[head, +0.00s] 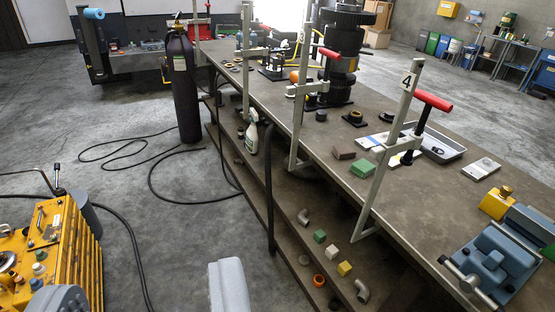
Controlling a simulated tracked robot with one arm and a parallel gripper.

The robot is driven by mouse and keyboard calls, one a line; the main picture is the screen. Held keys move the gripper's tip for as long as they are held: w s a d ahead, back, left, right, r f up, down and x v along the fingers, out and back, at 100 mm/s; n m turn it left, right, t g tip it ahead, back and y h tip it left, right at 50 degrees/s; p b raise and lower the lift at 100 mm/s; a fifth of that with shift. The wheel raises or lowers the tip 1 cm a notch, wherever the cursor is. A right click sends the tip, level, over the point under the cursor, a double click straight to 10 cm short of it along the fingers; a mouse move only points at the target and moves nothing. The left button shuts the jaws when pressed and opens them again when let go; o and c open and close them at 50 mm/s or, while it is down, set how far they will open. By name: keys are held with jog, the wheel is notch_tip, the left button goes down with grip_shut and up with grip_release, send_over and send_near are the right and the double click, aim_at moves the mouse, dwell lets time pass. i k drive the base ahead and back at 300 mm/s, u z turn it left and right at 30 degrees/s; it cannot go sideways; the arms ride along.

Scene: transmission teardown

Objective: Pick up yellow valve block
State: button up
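A yellow block with a round raised knob on top (497,202) sits on the workbench at the right, just behind the blue vise; it looks like the yellow valve block. A smaller plain yellow block (344,268) lies on the lower shelf between pipe elbows. Both stand free. No gripper fingers can be made out in the head view, and nothing is seen touching either yellow block. A smooth pale grey rounded shape stands at the bottom edge, left of centre; I cannot tell whether it is part of my arm.
The long workbench (405,215) carries the blue vise (492,265), upright clamps with red handles (433,101), a grey tray (440,148) and a green block (362,168). A dark gas cylinder (182,85) stands beside it. Black hoses cross the otherwise open floor at left.

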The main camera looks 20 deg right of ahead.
aim_at(495, 205)
jog(key=z, duration=0.55)
jog(key=i, duration=1)
jog(key=z, duration=1.05)
jog(key=i, duration=0.65)
jog(key=z, duration=0.3)
jog(key=k, duration=0.9)
jog(key=z, duration=0.15)
jog(key=i, duration=0.9)
jog(key=u, duration=0.05)
